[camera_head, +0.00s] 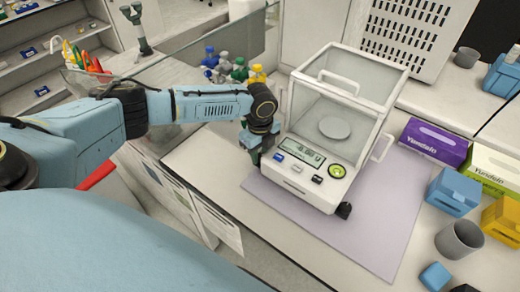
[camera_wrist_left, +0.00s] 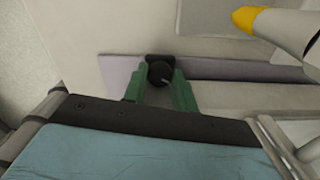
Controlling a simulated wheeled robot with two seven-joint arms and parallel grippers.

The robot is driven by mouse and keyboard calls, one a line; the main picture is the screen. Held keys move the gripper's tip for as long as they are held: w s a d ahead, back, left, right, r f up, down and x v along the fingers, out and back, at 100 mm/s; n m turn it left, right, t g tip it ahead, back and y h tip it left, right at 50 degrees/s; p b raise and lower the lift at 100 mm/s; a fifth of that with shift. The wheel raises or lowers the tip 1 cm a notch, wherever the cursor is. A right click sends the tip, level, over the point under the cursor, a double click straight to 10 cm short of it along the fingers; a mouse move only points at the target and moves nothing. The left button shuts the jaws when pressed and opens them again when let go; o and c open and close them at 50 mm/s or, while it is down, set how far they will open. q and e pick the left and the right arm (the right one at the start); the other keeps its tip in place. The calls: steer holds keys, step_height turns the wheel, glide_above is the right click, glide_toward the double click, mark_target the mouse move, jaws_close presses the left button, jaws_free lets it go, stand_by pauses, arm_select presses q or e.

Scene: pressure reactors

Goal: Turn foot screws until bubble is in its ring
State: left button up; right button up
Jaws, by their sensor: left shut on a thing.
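The analytical balance (camera_head: 318,178) stands on a lilac mat, with a glass draft shield above its white base. A round green bubble level (camera_head: 337,171) is on the right of its front panel; the bubble's place in the ring is too small to tell. A black foot screw (camera_head: 344,210) shows under the front right corner. My left gripper (camera_head: 256,152) is low at the front left corner. In the left wrist view its green fingers (camera_wrist_left: 160,82) are shut on a black round foot screw (camera_wrist_left: 160,73). My right gripper is not in view.
The lilac mat (camera_head: 370,225) is bare in front and right of the balance. Purple box (camera_head: 433,142), blue box (camera_head: 453,191) and grey cup (camera_head: 460,239) stand at right. Several coloured-cap bottles (camera_head: 238,70) stand behind my left forearm.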

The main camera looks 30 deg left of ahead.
arm_select(q)
steer(key=o, duration=1)
steer(key=shift+c, duration=0.2)
steer(key=shift+r, duration=0.1)
step_height(320, 180, up, 13)
steer(key=shift+r, duration=0.15)
